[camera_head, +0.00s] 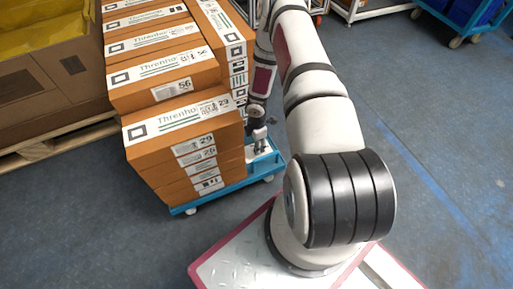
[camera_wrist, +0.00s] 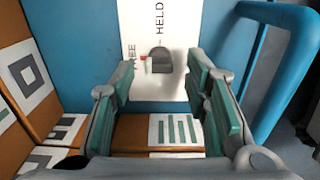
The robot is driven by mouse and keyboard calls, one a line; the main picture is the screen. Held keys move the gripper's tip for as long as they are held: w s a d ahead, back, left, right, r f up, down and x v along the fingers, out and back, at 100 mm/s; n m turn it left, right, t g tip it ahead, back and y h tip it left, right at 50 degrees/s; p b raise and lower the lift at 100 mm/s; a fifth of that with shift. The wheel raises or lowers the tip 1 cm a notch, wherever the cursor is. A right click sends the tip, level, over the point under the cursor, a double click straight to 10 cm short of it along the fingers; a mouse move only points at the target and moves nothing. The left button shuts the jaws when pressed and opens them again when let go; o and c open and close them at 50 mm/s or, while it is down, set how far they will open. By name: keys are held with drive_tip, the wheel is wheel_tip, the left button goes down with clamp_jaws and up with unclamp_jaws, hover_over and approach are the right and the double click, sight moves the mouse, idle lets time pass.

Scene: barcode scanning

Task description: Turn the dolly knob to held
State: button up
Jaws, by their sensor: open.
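The dolly knob (camera_wrist: 160,60) is a small dark grey piece on a white plate (camera_wrist: 185,25) in the wrist view. The plate is fixed to a blue panel (camera_wrist: 85,50) and reads HELD above the knob and a partly hidden FREE to its left. A red mark shows at the knob's left side, towards FREE. My gripper (camera_wrist: 160,70) is open, its green-padded fingers to either side of the knob, with no contact visible. In the head view my gripper (camera_head: 259,138) is low beside the blue dolly (camera_head: 237,189); the knob cannot be made out there.
Orange labelled boxes (camera_head: 170,160) are stacked on the dolly, close to my gripper. A blue tubular handle (camera_wrist: 285,75) stands right of the plate. A large cardboard bin (camera_head: 50,85) on a pallet is at left.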

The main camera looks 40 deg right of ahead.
drive_tip(key=shift+f, duration=0.75)
clamp_jaws()
